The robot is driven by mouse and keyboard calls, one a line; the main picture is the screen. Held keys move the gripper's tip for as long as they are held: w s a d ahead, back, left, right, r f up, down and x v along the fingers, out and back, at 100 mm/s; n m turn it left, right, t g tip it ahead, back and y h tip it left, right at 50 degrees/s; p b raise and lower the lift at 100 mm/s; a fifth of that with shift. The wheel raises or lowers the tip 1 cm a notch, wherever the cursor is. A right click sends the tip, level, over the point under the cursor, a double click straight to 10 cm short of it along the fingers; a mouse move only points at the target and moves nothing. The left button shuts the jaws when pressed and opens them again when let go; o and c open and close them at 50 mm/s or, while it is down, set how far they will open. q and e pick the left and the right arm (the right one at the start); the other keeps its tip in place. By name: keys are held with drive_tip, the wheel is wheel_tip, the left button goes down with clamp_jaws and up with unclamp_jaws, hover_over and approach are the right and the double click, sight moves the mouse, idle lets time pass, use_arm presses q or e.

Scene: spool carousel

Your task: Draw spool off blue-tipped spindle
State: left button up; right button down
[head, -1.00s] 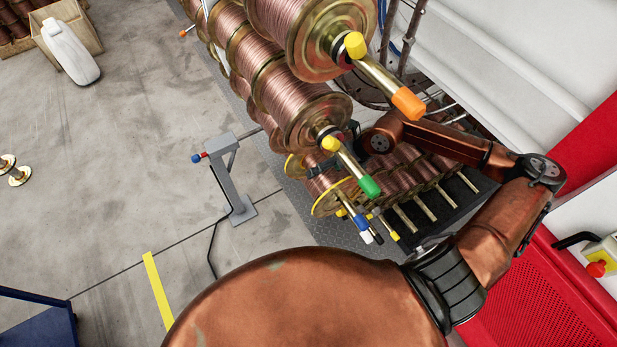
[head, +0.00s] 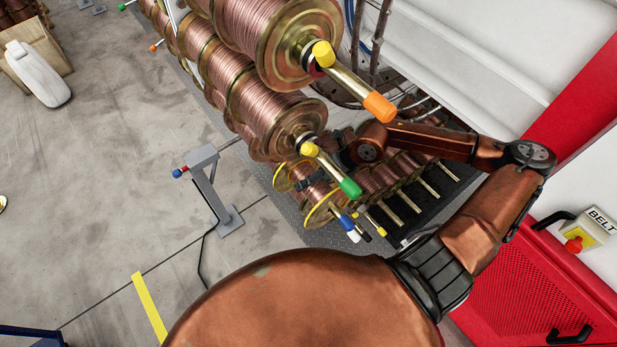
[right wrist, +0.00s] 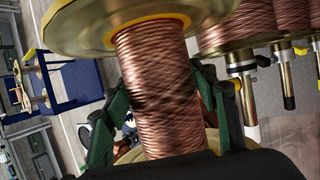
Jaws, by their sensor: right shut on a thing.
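The spool has a copper-wound body (head: 317,191) and yellow-rimmed flanges. It sits low on the carousel, with its near flange close behind the blue tip (head: 345,222) of its spindle. My right gripper (head: 307,184) reaches in from behind the larger spools and is shut around the spool's wound body between the flanges. In the right wrist view the wound body (right wrist: 160,110) stands between the green fingers, with a broad brass flange (right wrist: 85,28) above. The spindle inside the spool is hidden. My left gripper is out of view.
Large copper spools (head: 270,110) hang just above my right gripper. Green-tipped (head: 350,187) and orange-tipped (head: 379,107) spindles jut out close by. A grey stand (head: 207,185) is on the floor to the left. A red cabinet (head: 530,280) is at the right.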

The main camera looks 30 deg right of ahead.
sight(344, 215)
drive_tip(key=shift+s+d+r+p, duration=0.15)
drive_tip(key=shift+s+p, duration=0.65)
drive_tip(key=shift+s, duration=0.5)
drive_tip(key=shift+s+d+r+p, duration=0.15)
drive_tip(key=shift+s+p, duration=0.6)
drive_tip(key=shift+s, duration=0.55)
drive_tip(key=shift+s, duration=0.1)
drive_tip(key=shift+s+d+r+p, duration=0.1)
drive_tip(key=shift+s+d+p, duration=0.05)
drive_tip(key=shift+s+p, duration=2.85)
drive_tip(key=shift+s+d+p, duration=0.1)
drive_tip(key=shift+s+p, duration=0.45)
drive_tip(key=shift+s, duration=0.85)
